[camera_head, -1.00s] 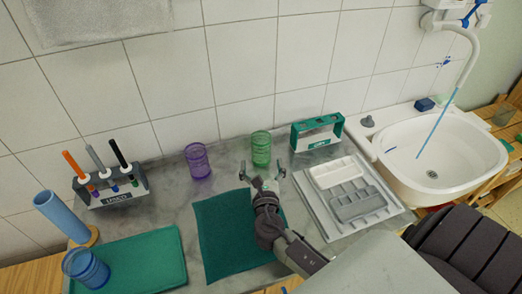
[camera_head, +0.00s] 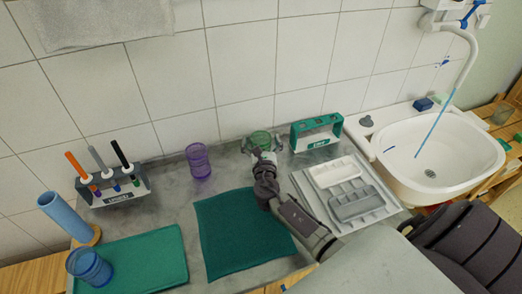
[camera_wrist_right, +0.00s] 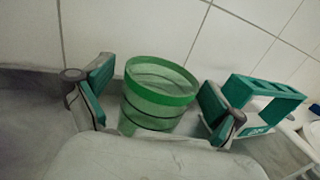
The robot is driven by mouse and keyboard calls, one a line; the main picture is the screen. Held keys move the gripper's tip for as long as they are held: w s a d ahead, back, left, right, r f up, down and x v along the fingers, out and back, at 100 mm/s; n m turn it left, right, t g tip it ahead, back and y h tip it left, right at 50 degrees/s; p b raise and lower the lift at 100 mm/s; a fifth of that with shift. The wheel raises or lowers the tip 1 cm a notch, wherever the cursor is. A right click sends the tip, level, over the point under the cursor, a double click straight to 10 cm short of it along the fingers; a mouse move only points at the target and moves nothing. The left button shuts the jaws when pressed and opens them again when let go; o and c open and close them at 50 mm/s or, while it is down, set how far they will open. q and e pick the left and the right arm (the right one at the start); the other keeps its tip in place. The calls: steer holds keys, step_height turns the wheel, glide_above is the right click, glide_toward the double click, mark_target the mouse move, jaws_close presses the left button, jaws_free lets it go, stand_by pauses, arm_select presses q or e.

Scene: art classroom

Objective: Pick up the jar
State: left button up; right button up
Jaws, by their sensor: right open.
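A green translucent jar (camera_head: 261,137) stands upright on the grey counter near the tiled wall. It also shows in the right wrist view (camera_wrist_right: 160,88), between the fingers. My right gripper (camera_head: 262,145) is open, with one finger on each side of the green jar. In the right wrist view, the fingers (camera_wrist_right: 155,94) stand apart from the jar's sides, with small gaps. The jar's lower part is hidden by the gripper in the head view. A purple jar (camera_head: 199,161) stands to the left, and a blue jar (camera_head: 88,266) stands at the front left. My left gripper is not in view.
A green and white holder (camera_head: 316,131) stands close to the right of the green jar, also in the right wrist view (camera_wrist_right: 262,98). Trays (camera_head: 345,186), a sink (camera_head: 440,160), a marker rack (camera_head: 113,186) and a dark green mat (camera_head: 235,235) surround the area.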

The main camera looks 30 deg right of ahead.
steer(key=c, duration=1.3)
